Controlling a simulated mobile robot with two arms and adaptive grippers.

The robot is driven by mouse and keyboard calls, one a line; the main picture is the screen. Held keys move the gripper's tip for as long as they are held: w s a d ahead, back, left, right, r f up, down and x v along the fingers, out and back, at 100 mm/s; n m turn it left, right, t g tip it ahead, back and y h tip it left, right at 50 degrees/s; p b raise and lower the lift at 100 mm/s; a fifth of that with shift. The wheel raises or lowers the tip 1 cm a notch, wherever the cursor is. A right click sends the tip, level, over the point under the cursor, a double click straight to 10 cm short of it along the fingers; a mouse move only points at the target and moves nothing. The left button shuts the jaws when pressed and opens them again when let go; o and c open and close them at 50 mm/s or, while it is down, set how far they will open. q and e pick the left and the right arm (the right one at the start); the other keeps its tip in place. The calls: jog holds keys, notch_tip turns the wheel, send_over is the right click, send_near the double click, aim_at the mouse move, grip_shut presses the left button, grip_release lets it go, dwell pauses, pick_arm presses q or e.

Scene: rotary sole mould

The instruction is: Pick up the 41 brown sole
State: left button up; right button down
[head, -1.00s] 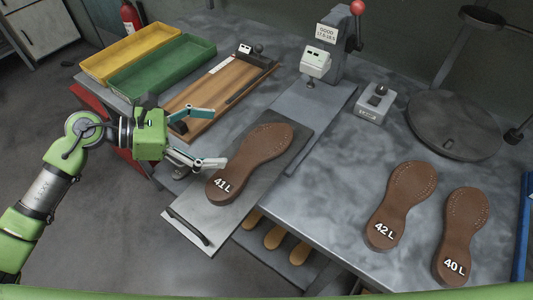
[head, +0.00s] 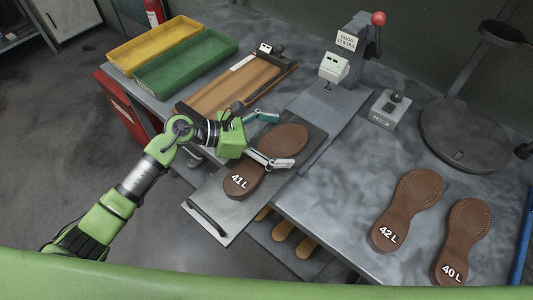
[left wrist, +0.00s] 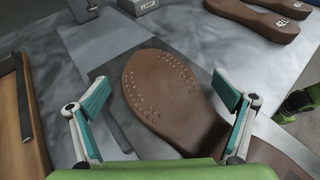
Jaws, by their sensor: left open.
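The brown sole marked 41 L (head: 243,182) lies flat on a grey metal sliding plate (head: 206,193) in the middle of the head view. My left gripper (head: 278,140) is open above the sole, one finger on each side of its waist and toe part in the picture. In the left wrist view the sole (left wrist: 165,85) lies between and beyond the two open fingers (left wrist: 165,115). I cannot tell whether the fingers touch it. My right gripper is not in view.
Brown soles marked 42 L (head: 408,205) and 40 L (head: 463,240) lie on the table to the right. A press (head: 340,65), a small grey box (head: 389,108), a wooden board (head: 225,92), and green (head: 185,62) and yellow (head: 155,43) trays stand behind.

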pick_arm(q)
jog(key=c, duration=1.3)
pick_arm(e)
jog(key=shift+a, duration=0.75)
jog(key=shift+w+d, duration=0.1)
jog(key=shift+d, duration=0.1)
